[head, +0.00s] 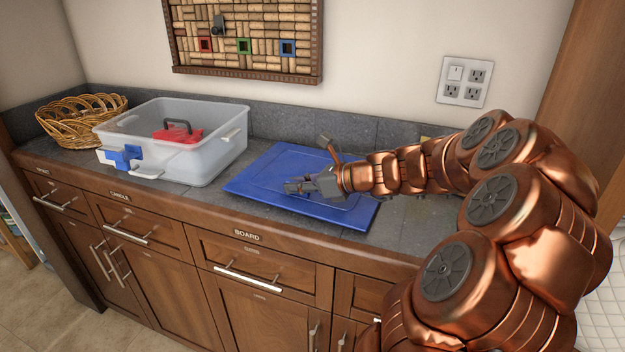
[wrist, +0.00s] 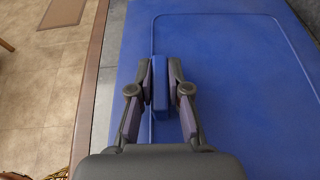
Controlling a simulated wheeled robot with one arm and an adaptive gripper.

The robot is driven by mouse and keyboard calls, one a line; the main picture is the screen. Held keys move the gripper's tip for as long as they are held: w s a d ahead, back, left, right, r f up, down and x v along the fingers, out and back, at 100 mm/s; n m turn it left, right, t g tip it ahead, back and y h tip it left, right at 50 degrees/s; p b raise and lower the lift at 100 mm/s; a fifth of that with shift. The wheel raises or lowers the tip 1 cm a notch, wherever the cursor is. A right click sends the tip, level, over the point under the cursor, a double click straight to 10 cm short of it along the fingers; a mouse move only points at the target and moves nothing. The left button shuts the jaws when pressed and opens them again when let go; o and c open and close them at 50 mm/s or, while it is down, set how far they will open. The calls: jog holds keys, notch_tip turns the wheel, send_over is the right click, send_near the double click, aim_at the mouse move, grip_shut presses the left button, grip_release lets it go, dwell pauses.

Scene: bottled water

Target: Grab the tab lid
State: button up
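The blue lid (head: 262,168) lies flat on the grey counter to the right of the clear bin. My gripper (head: 298,186) is low over the lid's middle in the head view. In the wrist view a narrow raised blue tab (wrist: 160,88) on the lid (wrist: 235,80) stands between the two fingers of my gripper (wrist: 160,78). The finger pads sit against both sides of the tab, with no clear gap. The tab is too small to make out in the head view, and my gripper's palm hides part of the lid in the wrist view.
The clear bin (head: 207,160) holds a red item with a dark handle (head: 178,133) and has a blue and white latch (head: 122,157) in front. A wicker basket (head: 80,120) is at far left. The wall and cork board (head: 245,40) are behind; the counter's wooden front edge (head: 215,222) is near.

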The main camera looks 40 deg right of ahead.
grip_shut()
